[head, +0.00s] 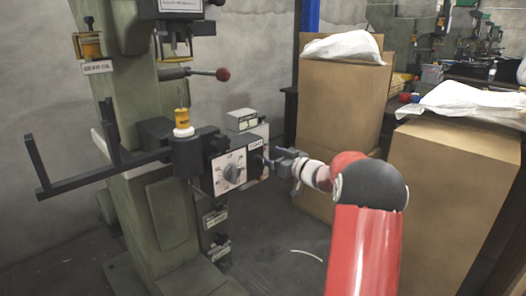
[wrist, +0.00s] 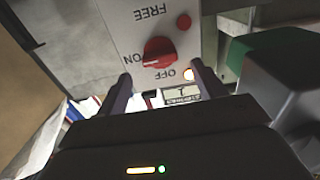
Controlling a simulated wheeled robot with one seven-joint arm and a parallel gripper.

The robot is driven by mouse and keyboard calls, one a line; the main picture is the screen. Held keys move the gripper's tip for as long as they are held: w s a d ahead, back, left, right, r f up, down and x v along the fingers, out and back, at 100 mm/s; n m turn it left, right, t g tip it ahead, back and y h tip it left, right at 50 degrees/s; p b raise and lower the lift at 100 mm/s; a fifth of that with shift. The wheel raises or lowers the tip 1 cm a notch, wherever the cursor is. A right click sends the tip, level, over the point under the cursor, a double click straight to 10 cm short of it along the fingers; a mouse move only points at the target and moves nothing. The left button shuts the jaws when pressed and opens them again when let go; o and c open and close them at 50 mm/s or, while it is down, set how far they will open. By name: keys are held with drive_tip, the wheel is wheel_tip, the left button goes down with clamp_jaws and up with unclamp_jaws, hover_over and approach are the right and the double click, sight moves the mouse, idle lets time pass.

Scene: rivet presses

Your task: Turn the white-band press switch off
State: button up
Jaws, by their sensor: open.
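The green press (head: 160,190) stands at the left of the head view, with a white band (head: 103,143) around its column. A pale mark on the knob lies on the side near ON. My gripper (wrist: 160,74) is open and empty, its fingers apart just below the knob in the picture. In the head view my gripper (head: 272,161) is close to the right side of the press's control box; the red knob is hidden there.
A grey dial (head: 232,173) is on the control box's front. A small red spot (wrist: 184,22) and a lit lamp (wrist: 188,74) are on the switch panel. A black fork bracket (head: 70,182) juts left. Cardboard boxes (head: 340,110) stand behind and right of my arm.

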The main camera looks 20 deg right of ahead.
drive_tip(key=x, duration=0.3)
drive_tip(key=shift+w+a, duration=0.15)
drive_tip(key=shift+w, duration=0.2)
drive_tip(key=c, duration=1)
